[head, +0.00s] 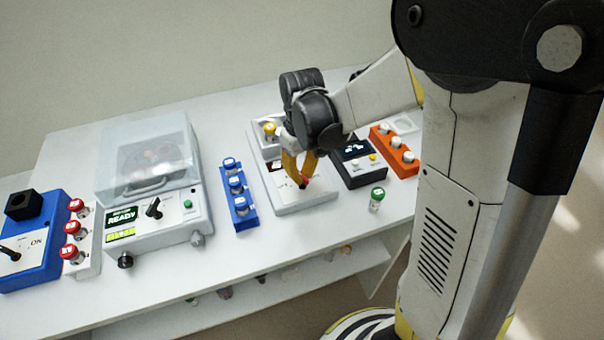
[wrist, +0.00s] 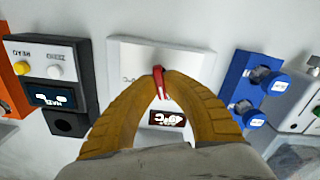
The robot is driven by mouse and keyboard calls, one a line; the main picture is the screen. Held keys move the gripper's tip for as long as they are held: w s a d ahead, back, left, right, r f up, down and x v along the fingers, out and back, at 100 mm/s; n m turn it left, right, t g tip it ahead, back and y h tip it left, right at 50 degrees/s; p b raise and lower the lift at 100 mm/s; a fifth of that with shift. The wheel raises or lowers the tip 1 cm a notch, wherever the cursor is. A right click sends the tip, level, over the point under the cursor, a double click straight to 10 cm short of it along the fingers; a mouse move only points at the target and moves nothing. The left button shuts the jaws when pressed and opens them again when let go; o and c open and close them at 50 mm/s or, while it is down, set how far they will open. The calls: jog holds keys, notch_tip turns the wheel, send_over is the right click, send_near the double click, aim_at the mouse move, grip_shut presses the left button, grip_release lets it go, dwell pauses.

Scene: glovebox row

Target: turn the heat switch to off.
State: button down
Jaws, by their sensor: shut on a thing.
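The heat switch, a small red lever (wrist: 161,84), stands on the front panel of the white heater block (head: 311,203). Its red tip (head: 304,184) shows between my fingertips in the head view. My gripper (head: 301,179) has yellow fingers and comes down from above. In the wrist view, my gripper (wrist: 163,73) is shut on the red lever, with the fingertips at its two sides. The heater's small dark display (wrist: 168,118) with lit digits shows between the fingers. The panel's off marking is too small or hidden to read.
A dark meter with two buttons (wrist: 45,90) stands close on one side of the heater, a blue vial rack (head: 238,200) on the other. A green-capped vial (head: 377,198) stands near the table's front edge. A lidded centrifuge (head: 155,228) and an orange rack (head: 396,152) stand farther out.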

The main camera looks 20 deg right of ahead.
aim_at(302, 176)
jog(key=shift+n, duration=0.4)
jog(key=c, duration=1.5)
grip_release()
notch_tip(302, 176, up, 12)
jog(key=shift+s, duration=0.1)
